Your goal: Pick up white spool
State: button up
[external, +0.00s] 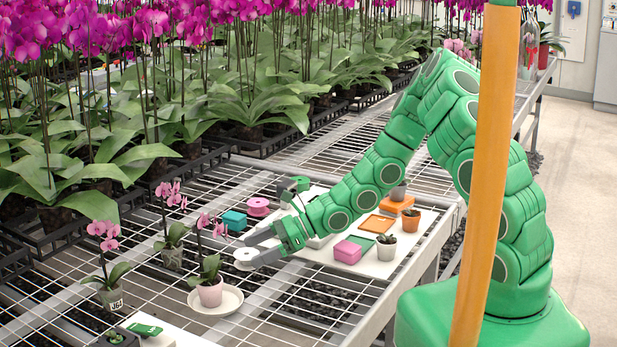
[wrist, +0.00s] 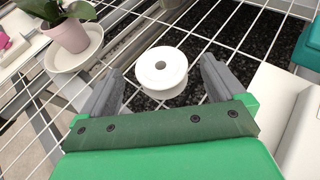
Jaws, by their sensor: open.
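The white spool (wrist: 162,68) is a round flanged reel with a dark centre hole. In the wrist view it is upright on the wire bench, just ahead of and roughly between my gripper's fingertips. My gripper (wrist: 162,88) is open, with one grey finger to each side of the spool and a gap to both. In the external view the spool (external: 246,254) shows as a small white disc beside my gripper (external: 250,250), partly hidden by a finger. No grip on the spool is visible.
A potted orchid in a white saucer (external: 231,301) stands close to my gripper. A pink spool (external: 258,207) and teal box (external: 234,221) lie behind it. A white board (external: 412,250) holds a pink box (external: 347,252) and small pots. The bench is open wire grid (external: 300,290).

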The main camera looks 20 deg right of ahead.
aim_at(248, 254)
jog(key=shift+x, duration=1.95)
jog(key=shift+w, duration=0.1)
jog(key=c, duration=1)
jog(key=shift+c, duration=0.2)
jog(key=shift+r, duration=5)
